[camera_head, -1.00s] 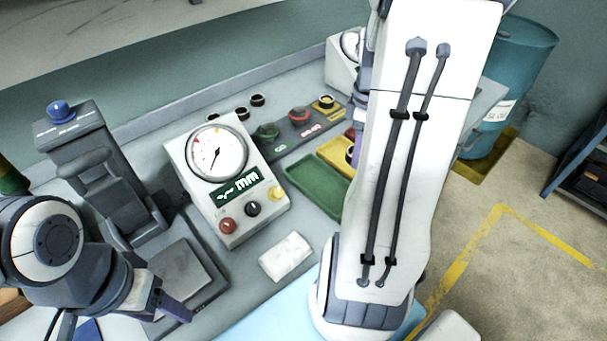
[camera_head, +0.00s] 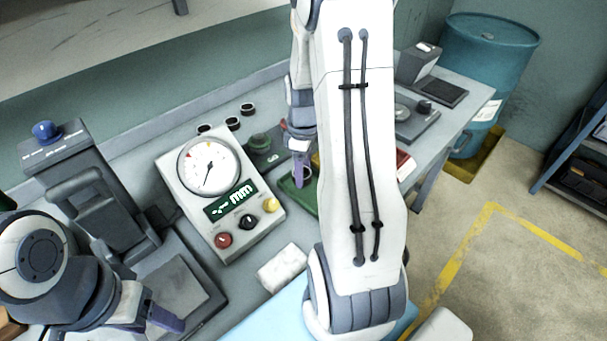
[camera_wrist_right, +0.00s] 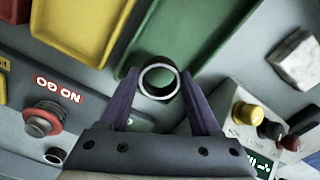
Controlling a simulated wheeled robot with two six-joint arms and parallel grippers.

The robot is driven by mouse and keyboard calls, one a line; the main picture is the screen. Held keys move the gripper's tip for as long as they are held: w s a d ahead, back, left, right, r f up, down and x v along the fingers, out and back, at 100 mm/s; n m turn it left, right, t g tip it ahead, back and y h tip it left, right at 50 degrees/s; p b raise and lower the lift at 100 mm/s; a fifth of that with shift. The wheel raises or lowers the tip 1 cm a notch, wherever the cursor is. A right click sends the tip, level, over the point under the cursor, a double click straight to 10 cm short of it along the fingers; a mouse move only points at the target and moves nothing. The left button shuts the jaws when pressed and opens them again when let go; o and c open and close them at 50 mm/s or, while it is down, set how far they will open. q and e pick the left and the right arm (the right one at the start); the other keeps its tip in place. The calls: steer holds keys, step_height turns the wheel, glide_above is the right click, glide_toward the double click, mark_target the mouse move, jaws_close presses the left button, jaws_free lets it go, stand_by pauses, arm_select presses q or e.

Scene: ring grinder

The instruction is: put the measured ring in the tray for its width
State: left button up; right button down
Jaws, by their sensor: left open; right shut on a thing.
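The metal ring (camera_wrist_right: 158,79) is held between the two purple fingertips of my right gripper (camera_wrist_right: 160,92). In the head view my right gripper (camera_head: 302,172) is over the green tray (camera_head: 298,198), beside my arm. In the right wrist view the ring appears against the near edge of the green tray (camera_wrist_right: 185,35); its height above it is hard to tell. The yellow tray (camera_wrist_right: 75,30) lies beside the green one. The gauge (camera_head: 215,190) has a dial and a green mm display, too small to read. My left gripper (camera_head: 165,318) is open and empty, low at the left.
Several dark rings (camera_head: 233,123) lie behind the gauge. A white block (camera_head: 282,268) lies in front of the gauge. A grey machine (camera_head: 85,190) stands at the left. My right arm hides part of the bench.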

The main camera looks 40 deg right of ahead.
steer(key=shift+f, duration=1.1)
steer(key=shift+f, duration=0.15)
steer(key=shift+c, duration=1.9)
jaws_free()
